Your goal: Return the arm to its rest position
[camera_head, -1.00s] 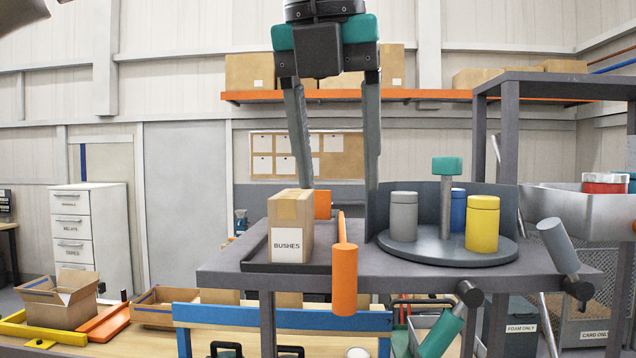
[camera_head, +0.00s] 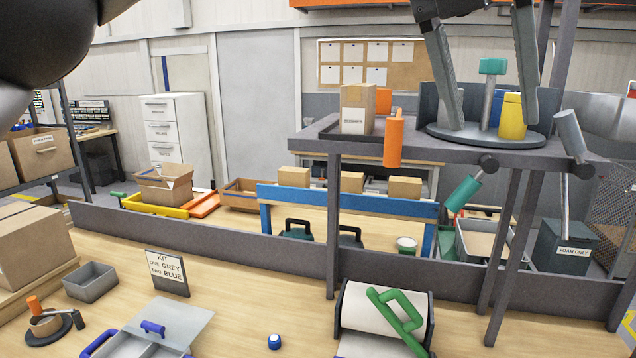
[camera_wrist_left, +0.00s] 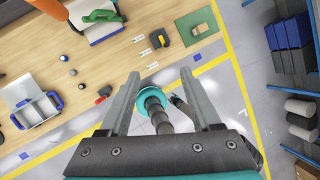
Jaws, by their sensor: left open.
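My left gripper (camera_head: 490,108) hangs at the upper right of the head view, fingers pointing down and spread wide. It is empty, in front of the raised shelf with the round turntable (camera_head: 480,139). Its fingers partly cover the grey canister there. In the left wrist view the two fingers of the left gripper (camera_wrist_left: 159,77) are also apart. A teal disc with jointed dark parts shows between and below them; I cannot tell what it is. A dark rounded part, probably of my own arm, fills the head view's top left corner. My right gripper is not seen.
The raised shelf (camera_head: 420,152) holds a BUSHES box (camera_head: 357,108) and a yellow canister (camera_head: 512,117); an orange handle (camera_head: 394,140) hangs at its front. Below, the bench carries a grey bin (camera_head: 90,282), a kit sign (camera_head: 167,272) and a green-handled roller unit (camera_head: 385,318).

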